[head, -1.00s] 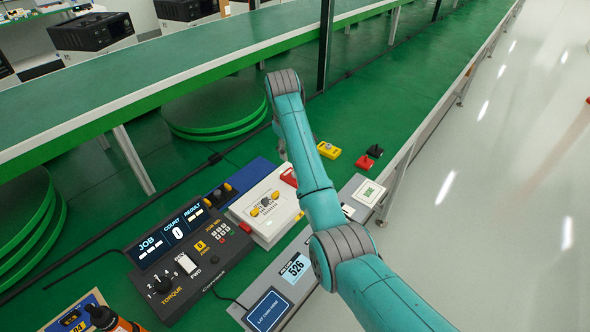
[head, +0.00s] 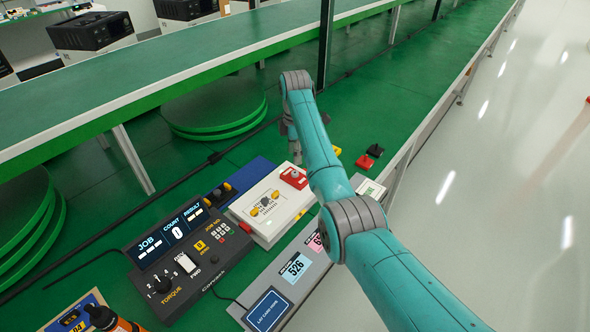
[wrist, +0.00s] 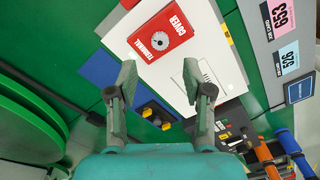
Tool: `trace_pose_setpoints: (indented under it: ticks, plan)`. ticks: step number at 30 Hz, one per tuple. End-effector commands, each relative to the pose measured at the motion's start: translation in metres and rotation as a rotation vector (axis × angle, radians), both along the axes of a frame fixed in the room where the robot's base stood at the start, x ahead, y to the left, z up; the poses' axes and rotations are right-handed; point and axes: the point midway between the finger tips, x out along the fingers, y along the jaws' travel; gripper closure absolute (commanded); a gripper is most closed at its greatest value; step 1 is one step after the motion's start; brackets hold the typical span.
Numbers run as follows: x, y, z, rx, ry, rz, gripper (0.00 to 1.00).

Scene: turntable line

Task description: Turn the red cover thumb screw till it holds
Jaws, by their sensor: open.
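The red cover (head: 294,178) lies on the right part of a white unit (head: 272,222) in the head view. In the wrist view the red cover (wrist: 148,27) is lettered "TERMINAL COVER". A round, pale thumb screw (wrist: 160,41) sits in its middle, upright detail too small to read. My gripper (wrist: 159,78) is open and empty; its two fingers are well apart. In the wrist view the screw appears beyond the fingertips, between them, not touched. In the head view my gripper (head: 294,146) hangs just behind the red cover.
A black torque controller (head: 190,262) with a display stands left of the white unit. Card slots (head: 296,268) lie in front. Red and black blocks (head: 368,157) lie right of my arm, which partly hides a yellow item (head: 337,150). A conveyor runs behind.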

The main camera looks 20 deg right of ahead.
Motion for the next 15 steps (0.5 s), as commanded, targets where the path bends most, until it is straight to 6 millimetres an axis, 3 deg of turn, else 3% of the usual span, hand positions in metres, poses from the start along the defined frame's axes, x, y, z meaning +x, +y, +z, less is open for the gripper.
trace_pose_setpoints:
  ticks: [6,15]
  plan:
    - [-0.001,0.0,-0.04,0.0,0.002,-0.001,0.49]
    - [0.0,0.0,-0.071,0.0,0.001,-0.002,0.49]
